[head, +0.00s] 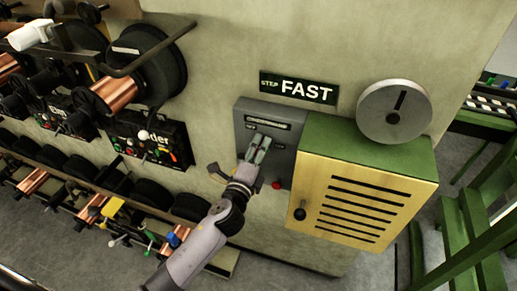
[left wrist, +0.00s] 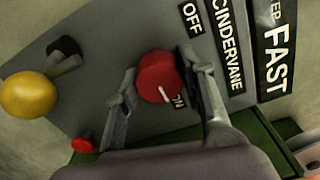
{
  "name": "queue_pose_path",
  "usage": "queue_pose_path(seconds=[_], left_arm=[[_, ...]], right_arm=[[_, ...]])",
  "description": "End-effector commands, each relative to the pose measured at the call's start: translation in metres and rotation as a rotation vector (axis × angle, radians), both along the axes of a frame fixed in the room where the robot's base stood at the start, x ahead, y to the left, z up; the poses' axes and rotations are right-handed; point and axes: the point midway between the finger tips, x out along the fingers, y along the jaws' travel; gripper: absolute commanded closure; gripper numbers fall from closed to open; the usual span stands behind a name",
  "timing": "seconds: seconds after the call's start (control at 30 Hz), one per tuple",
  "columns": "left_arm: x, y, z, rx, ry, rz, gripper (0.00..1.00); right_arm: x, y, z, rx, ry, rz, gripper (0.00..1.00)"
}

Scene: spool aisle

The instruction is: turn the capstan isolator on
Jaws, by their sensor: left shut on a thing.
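A grey control panel (head: 243,118) is mounted on the wall, with a red rotary knob (left wrist: 157,72) on its face in the left wrist view. The knob's white mark points down and right, towards the ON label (left wrist: 178,102). An OFF label (left wrist: 192,19) and a CINDERVANE nameplate (left wrist: 227,42) are beside it. My left gripper (head: 258,152) reaches the panel from below. In the left wrist view its two fingers (left wrist: 158,82) are on either side of the knob, shut on it. In the head view the gripper hides the knob. My right gripper is not in view.
A red button (left wrist: 82,144) is near the knob; a yellow ball lever (left wrist: 28,95) projects at the panel's other side. A yellow-fronted green cabinet (head: 362,198) stands right of the panel. A FAST sign (head: 305,89) is above. Spool racks (head: 150,70) fill the left.

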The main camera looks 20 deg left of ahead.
Motion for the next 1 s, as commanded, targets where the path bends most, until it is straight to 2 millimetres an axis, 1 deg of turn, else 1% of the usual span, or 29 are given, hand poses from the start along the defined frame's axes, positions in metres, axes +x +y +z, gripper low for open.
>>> queue_pose_path(seconds=[0.43,0.47,0.77,1.0], left_arm=[[-0.0002,-0.0003,-0.0009,0.013,0.001,-0.001,0.91],[-0.0002,-0.0003,-0.0009,0.013,0.001,-0.001,0.62],[-0.0002,-0.0002,-0.0005,0.011,0.001,-0.001,0.42],[-0.0002,-0.0001,-0.0003,0.010,0.000,0.000,0.42]], right_arm=[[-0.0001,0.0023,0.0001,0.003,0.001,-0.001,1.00],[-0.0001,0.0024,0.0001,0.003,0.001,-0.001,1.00],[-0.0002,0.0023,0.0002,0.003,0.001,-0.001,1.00],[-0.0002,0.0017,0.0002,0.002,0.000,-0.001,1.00]])
